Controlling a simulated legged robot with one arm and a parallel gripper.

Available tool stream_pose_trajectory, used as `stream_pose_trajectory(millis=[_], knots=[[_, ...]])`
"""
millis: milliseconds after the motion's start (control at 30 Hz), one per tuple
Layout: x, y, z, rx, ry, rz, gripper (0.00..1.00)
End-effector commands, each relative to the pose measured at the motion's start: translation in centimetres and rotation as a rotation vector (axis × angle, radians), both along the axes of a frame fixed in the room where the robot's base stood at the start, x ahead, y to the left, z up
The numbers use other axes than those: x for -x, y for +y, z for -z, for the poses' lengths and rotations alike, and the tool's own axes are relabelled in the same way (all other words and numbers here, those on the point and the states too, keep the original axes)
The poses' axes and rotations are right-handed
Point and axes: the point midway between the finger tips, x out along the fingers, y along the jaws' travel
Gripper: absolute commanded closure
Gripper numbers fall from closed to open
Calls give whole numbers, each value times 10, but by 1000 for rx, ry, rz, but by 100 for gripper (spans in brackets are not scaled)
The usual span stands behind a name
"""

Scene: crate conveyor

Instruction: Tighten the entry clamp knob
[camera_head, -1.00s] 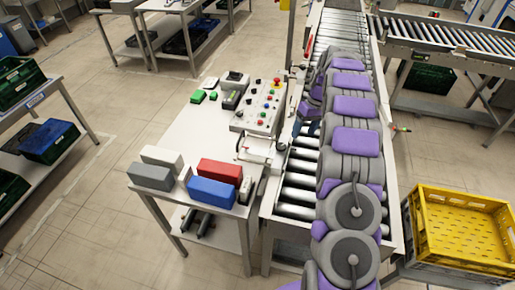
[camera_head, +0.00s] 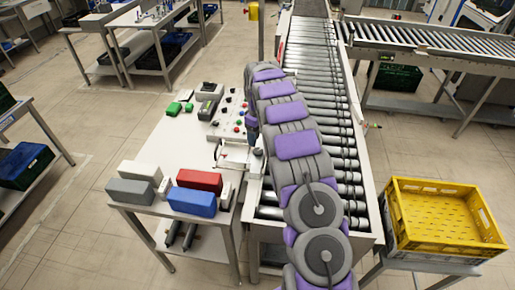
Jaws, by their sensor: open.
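A small dark round knob (camera_head: 257,152) sits at the left edge of the roller conveyor (camera_head: 335,130), beside a white clamp-like fixture (camera_head: 234,155) on the table; I take it for the clamp knob. My purple and grey arm reaches up the picture over the conveyor and bends down at its far end. My gripper (camera_head: 252,134) is small and dark there, close to the knob and just above it in the picture. It is open, with nothing seen in it. Whether it touches the knob cannot be told; my arm hides part of it.
A control panel (camera_head: 230,118) with coloured buttons stands left of my gripper. Red (camera_head: 199,181), blue (camera_head: 192,201) and grey (camera_head: 131,192) blocks lie at the table's near end. A yellow crate (camera_head: 440,215) stands right of the conveyor. The conveyor's right side is clear.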

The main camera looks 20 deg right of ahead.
Motion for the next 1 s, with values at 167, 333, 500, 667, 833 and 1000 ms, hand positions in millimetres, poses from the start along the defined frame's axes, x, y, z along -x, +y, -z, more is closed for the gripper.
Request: stream_pose_trajectory(millis=[167, 333, 500, 667, 833, 1000], knots=[[0, -1, 36, -3, 1, 0, 31], [0, -1, 60, -3, 1, 1, 31], [0, -1, 70, -2, -1, 1, 31], [0, -1, 72, -2, -2, 1, 31], [0, -1, 72, -2, -1, 1, 32], [0, -1, 72, -2, -2, 1, 48]])
